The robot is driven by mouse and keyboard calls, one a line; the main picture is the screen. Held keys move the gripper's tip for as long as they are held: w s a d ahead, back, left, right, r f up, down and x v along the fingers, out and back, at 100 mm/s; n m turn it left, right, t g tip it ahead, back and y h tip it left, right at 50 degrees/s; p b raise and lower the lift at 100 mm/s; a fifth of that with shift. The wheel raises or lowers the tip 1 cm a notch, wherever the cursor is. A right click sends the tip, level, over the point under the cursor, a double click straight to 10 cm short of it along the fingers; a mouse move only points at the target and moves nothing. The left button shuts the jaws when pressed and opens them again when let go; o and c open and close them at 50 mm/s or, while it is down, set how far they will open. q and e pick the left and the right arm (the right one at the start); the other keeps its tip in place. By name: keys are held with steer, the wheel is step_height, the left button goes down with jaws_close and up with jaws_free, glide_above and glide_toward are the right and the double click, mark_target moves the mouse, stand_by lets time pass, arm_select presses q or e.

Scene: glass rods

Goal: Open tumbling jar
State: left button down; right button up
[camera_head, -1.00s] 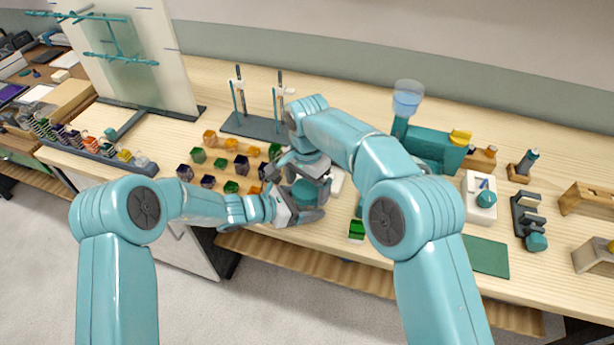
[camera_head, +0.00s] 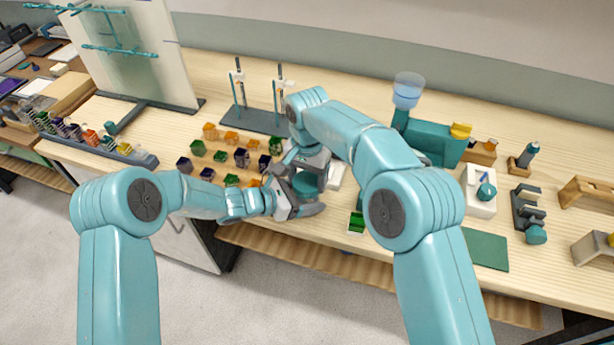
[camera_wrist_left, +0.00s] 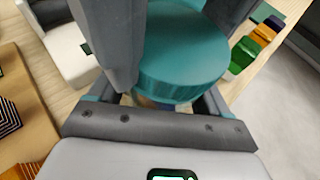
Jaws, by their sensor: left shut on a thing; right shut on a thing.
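The tumbling jar's teal lid (camera_head: 306,183) shows between my two grippers near the bench's front edge. In the left wrist view the lid (camera_wrist_left: 180,65) is round with a ribbed rim, and a small tan strip shows below it. My left gripper (camera_head: 305,205) comes in from the left and is shut around the jar, below the lid. My right gripper (camera_head: 308,170) reaches from above and is shut on the lid. Most of the jar body is hidden by the fingers. I cannot tell whether the lid is apart from the body.
A teal machine with a blue cup (camera_head: 430,140) is to the right. A green block (camera_head: 357,222) lies near the front edge.

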arm_select(q)
steer(key=shift+w+a, duration=0.1)
arm_select(e)
steer(key=shift+d, duration=0.1)
steer(key=o, duration=1)
steer(key=shift+o, duration=0.8)
steer(key=shift+r, duration=2.25)
arm_select(q)
jaws_free()
